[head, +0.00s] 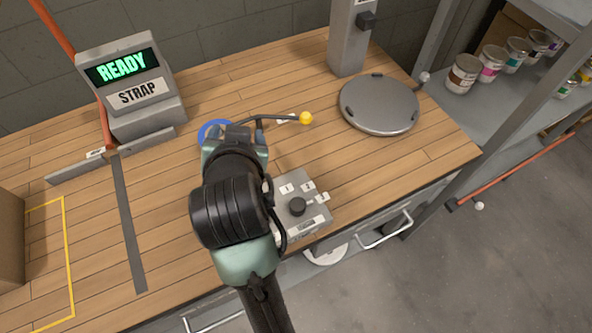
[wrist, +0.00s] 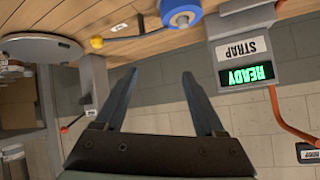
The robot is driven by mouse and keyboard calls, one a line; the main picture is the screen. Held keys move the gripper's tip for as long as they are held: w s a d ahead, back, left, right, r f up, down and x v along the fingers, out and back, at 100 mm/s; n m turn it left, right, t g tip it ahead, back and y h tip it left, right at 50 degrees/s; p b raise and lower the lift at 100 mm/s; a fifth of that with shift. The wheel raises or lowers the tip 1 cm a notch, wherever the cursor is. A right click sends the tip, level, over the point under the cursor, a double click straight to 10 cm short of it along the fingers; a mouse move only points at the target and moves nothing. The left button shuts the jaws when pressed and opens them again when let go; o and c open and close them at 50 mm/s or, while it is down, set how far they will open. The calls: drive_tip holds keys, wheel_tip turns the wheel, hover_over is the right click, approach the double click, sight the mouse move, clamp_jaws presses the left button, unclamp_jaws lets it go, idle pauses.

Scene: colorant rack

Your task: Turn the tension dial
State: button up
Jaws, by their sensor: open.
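My arm covers the box's left side. It is not visible in the wrist view. My gripper (head: 240,132) is beyond the box and up-left of the dial, apart from it. In the wrist view my gripper (wrist: 160,75) has its two fingers spread with nothing between them. They point toward the back wall and the strap machine (wrist: 245,50).
The strap machine (head: 130,82) reads READY at the back left. A blue roll (head: 213,130) is beside my gripper. A lever with a yellow ball (head: 305,118) and a round grey plate (head: 378,106) are to the right. The wooden table (head: 370,165) is bare right of the dial.

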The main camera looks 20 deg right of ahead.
sight(298, 205)
drive_tip(key=s+d+m+g+p, duration=0.3)
drive_tip(key=s+g+p, duration=0.4)
drive_tip(key=s+p, duration=0.65)
drive_tip(key=shift+g+h, duration=0.3)
drive_tip(key=p+x, duration=0.1)
drive_tip(key=x, duration=1.3)
drive_tip(key=shift+w+a, duration=0.1)
drive_tip(key=shift+a, duration=0.1)
drive_tip(key=shift+r, duration=0.1)
drive_tip(key=shift+c, duration=0.3)
clamp_jaws()
